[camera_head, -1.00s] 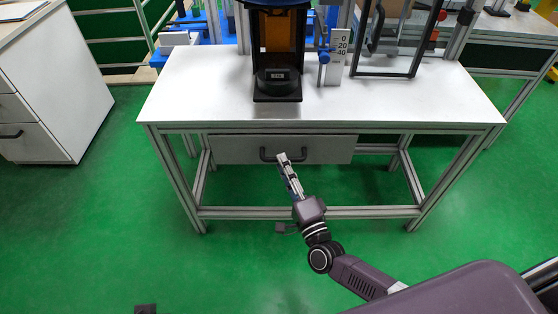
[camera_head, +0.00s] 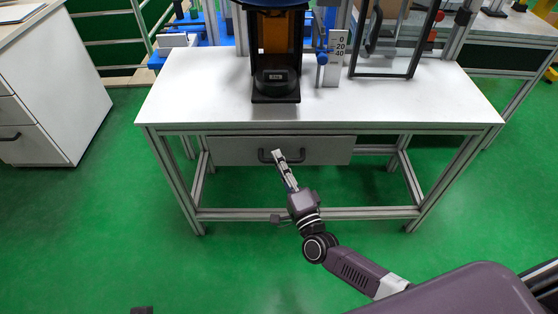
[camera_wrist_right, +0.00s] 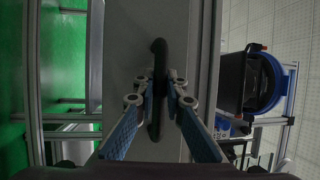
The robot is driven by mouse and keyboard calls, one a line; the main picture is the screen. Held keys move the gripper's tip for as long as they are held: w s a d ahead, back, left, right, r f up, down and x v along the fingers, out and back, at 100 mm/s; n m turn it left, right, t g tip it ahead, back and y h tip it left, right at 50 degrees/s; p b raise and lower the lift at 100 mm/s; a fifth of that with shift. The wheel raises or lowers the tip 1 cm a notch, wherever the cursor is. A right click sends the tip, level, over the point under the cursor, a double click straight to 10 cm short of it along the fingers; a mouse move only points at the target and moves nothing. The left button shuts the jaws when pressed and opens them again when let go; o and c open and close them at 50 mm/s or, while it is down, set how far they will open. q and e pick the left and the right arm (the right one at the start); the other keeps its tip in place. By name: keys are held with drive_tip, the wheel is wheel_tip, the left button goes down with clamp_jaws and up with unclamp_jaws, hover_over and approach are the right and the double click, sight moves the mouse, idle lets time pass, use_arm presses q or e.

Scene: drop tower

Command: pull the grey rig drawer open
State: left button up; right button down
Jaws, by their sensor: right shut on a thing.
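The grey rig drawer (camera_head: 228,150) hangs under the white-topped bench, its front facing me. I see no clear gap showing it pulled out. Its dark bar handle (camera_head: 263,155) sits mid-front. My right gripper (camera_head: 278,157) is shut on the handle, reaching up from below. In the right wrist view the dark handle (camera_wrist_right: 158,48) runs between the two blue-padded fingers (camera_wrist_right: 160,88), against the grey drawer front (camera_wrist_right: 125,55). The fingers hide part of the handle. My left gripper is not in view.
The white bench top (camera_head: 200,90) overhangs the drawer and carries a dark rig with an orange panel (camera_head: 277,40). Metal bench legs (camera_head: 180,185) stand on both sides. A white cabinet (camera_head: 60,100) stands at the left. The green floor (camera_head: 110,220) in front is clear.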

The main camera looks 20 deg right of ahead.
drive_tip(key=shift+s, duration=0.15)
use_arm(q)
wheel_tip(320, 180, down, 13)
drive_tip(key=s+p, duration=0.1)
drive_tip(key=p, duration=0.2)
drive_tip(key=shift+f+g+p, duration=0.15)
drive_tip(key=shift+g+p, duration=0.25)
use_arm(e)
drive_tip(key=s+a, duration=0.3)
drive_tip(key=s, duration=0.9)
drive_tip(key=s+a, duration=0.4)
drive_tip(key=s, duration=0.7)
drive_tip(key=shift+s, duration=0.4)
drive_tip(key=c, duration=2)
unclamp_jaws()
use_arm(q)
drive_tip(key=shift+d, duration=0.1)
use_arm(e)
drive_tip(key=shift+o, duration=0.2)
